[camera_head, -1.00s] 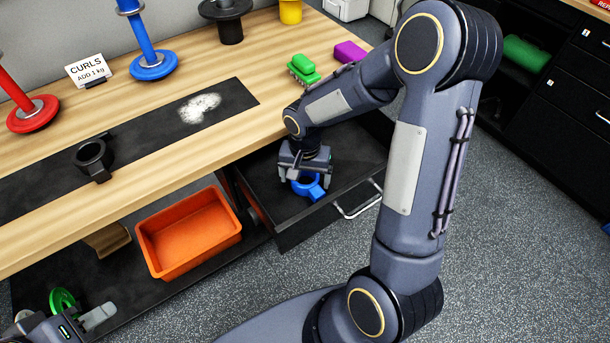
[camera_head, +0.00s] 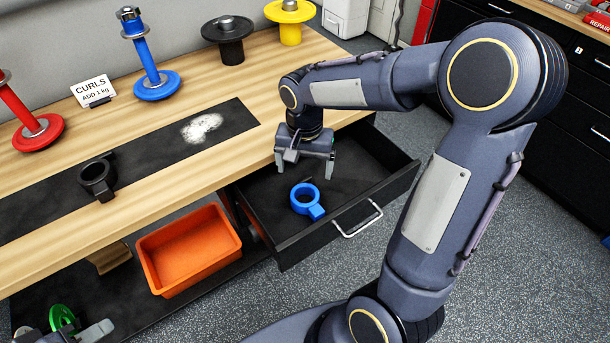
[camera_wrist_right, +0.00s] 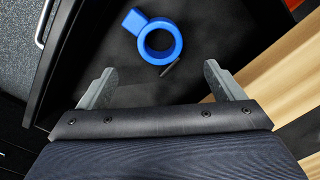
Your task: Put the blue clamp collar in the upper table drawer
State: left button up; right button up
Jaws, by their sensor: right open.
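The blue clamp collar (camera_head: 306,200) lies flat on the floor of the pulled-out black table drawer (camera_head: 390,184). Its ring and block also show whole in the right wrist view (camera_wrist_right: 160,58). My right gripper (camera_head: 304,172) is open and empty, above the drawer and behind the collar, apart from it. In the right wrist view its two fingers (camera_wrist_right: 159,72) stand wide apart with the collar beyond their tips.
A black collar (camera_head: 97,178) stands on the dark mat (camera_head: 140,168) on the wooden table. Red, blue, black and yellow weight stands line the back. An orange bin (camera_head: 190,250) sits on the shelf below, left of the drawer. The drawer has a metal handle (camera_head: 358,220).

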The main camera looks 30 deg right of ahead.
jog(key=s+a+r+n+t+y, duration=0.2)
jog(key=s+r+n, duration=0.1)
jog(key=s, duration=0.5)
jog(key=s+a+r+n+t+y, duration=0.1)
jog(key=s+a+r+n+t, duration=0.1)
jog(key=s, duration=0.7)
jog(key=shift+s+a+r+n+t+y, duration=0.2)
jog(key=shift+r+n+t+y, duration=0.2)
jog(key=shift+r+n+t, duration=0.35)
